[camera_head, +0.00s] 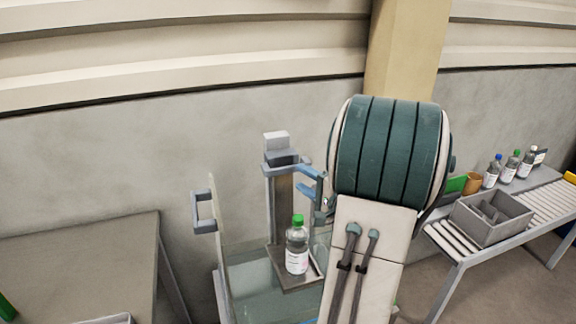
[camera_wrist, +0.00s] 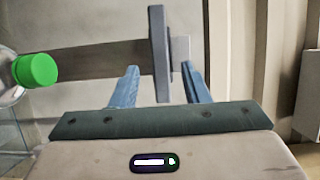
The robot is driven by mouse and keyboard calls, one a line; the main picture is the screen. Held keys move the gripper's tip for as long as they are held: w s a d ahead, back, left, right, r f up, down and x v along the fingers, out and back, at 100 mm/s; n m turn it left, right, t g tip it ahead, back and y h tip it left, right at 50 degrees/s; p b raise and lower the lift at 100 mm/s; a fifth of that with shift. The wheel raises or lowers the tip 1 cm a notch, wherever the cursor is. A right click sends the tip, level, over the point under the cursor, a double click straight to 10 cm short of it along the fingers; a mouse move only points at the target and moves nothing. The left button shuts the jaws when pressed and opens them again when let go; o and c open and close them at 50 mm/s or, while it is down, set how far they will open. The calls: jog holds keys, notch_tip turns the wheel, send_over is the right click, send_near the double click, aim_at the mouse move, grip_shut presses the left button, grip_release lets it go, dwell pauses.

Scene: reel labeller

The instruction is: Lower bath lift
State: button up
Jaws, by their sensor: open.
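The bath lift has an upright column (camera_head: 284,208) with a grey head (camera_head: 283,157) at its top and a small tray (camera_head: 315,283) low down. A clear bottle (camera_head: 297,262) with a green cap stands upright on the tray. The bath is a glass-walled tank (camera_head: 250,290) around the lift. My gripper (camera_head: 316,187) is open beside the head, on its right. In the wrist view, the grey plate (camera_wrist: 158,50) of the lift head lies between my blue open fingers (camera_wrist: 160,90); I cannot tell whether they touch it. The bottle's green cap (camera_wrist: 36,69) shows at the left.
A grey table (camera_head: 80,255) stands at the left. At the right, a roller bench (camera_head: 540,208) carries a grey bin (camera_head: 491,221), an orange cup (camera_head: 473,183) and several bottles. A grey handle (camera_head: 204,211) sits on the tank's left wall. My arm hides part of the tank's right side.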

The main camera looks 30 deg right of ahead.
aim_at(290, 171)
jog(key=w, duration=0.2)
jog(key=w+p, duration=0.1)
jog(key=w, duration=0.1)
jog(key=w+a, duration=0.1)
jog(key=w, duration=0.1)
jog(key=shift+w, duration=0.2)
grip_shut()
